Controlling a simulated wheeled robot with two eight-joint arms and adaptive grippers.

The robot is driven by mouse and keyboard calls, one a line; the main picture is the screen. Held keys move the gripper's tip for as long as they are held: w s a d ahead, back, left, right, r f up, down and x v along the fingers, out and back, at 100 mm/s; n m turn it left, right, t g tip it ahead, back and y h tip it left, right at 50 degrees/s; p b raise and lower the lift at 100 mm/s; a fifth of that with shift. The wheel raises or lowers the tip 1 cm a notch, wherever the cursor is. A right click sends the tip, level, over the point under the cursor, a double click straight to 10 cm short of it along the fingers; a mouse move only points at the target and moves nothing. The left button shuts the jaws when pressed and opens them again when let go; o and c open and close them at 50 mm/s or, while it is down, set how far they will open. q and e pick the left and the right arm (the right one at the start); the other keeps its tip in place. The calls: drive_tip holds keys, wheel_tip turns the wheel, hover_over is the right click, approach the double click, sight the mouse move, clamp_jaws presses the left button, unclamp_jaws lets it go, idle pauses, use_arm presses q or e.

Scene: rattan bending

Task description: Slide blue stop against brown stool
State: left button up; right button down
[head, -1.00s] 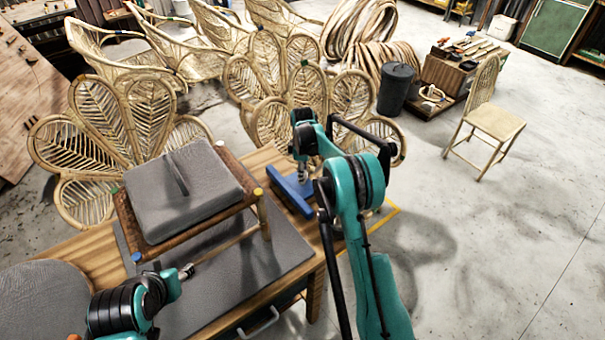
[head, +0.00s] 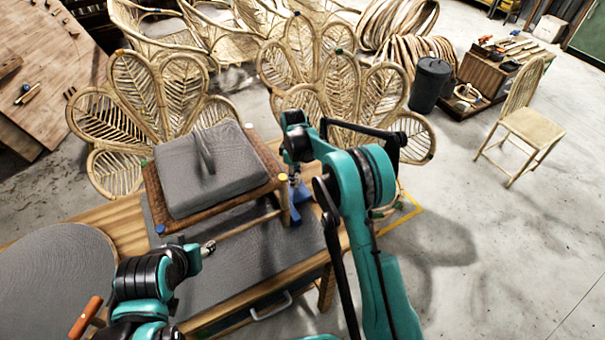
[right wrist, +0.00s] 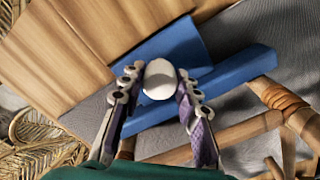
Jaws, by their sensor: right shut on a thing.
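The brown stool (head: 267,192) with a grey cushion (head: 208,170) stands on the workbench. The blue stop (head: 300,192) is just right of the stool's near right leg, partly hidden by that leg and my right arm. In the right wrist view the blue stop (right wrist: 235,77) lies on the bench with a white knob (right wrist: 159,84) on it. My right gripper (right wrist: 158,95) is shut on the knob. The stool's bound leg (right wrist: 283,104) is close to the bar; I cannot tell whether they touch. My left gripper (head: 208,247) is at the stool's lower front; its fingers are unclear.
A grey mat (head: 240,262) covers part of the bench under the stool. Rattan chairs (head: 135,105) stand behind the bench.

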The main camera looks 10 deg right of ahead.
drive_tip(key=shift+a, duration=0.1)
drive_tip(key=c, duration=1.1)
unclamp_jaws()
wheel_tip(320, 180, up, 12)
